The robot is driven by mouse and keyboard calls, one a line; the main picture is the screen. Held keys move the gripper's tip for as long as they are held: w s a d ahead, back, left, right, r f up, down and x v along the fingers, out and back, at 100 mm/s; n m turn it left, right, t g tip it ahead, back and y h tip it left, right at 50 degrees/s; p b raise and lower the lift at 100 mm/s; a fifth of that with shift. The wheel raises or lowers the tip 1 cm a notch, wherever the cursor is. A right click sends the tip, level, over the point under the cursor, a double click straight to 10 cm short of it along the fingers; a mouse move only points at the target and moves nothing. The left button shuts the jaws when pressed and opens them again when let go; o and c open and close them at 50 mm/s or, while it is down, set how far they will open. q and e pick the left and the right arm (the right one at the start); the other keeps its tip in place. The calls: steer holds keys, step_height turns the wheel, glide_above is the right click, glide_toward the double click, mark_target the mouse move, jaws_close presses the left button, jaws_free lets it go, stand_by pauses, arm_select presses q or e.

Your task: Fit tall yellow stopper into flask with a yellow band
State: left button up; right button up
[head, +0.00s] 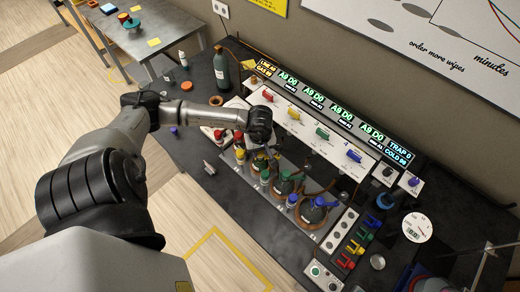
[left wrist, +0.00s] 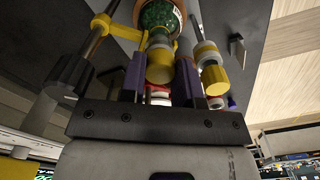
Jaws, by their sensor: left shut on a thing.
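My left gripper (left wrist: 160,80) is shut on a yellow stopper (left wrist: 160,68), with one purple-padded finger on each side of it. A pale collar shows at the stopper's far end. Beyond it is a round vessel with green contents (left wrist: 158,14); I cannot tell whether the stopper touches it. In the head view, my left gripper (head: 256,150) is low over the row of flasks, partly hidden by its own wrist. A flask with yellow on it (head: 259,165) shows just below; its mouth is hidden. My right gripper is not in view.
Flasks with a green stopper (head: 283,187) and a blue stopper (head: 314,213) stand close by in the row. A second yellow-topped piece (left wrist: 213,78) is beside my finger, and a yellow clamp (left wrist: 110,30) is near the other. A panel of coloured valves (head: 322,133) stands behind.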

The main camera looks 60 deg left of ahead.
arm_select(q)
steer(key=o, duration=0.9)
steer(key=shift+r, duration=0.1)
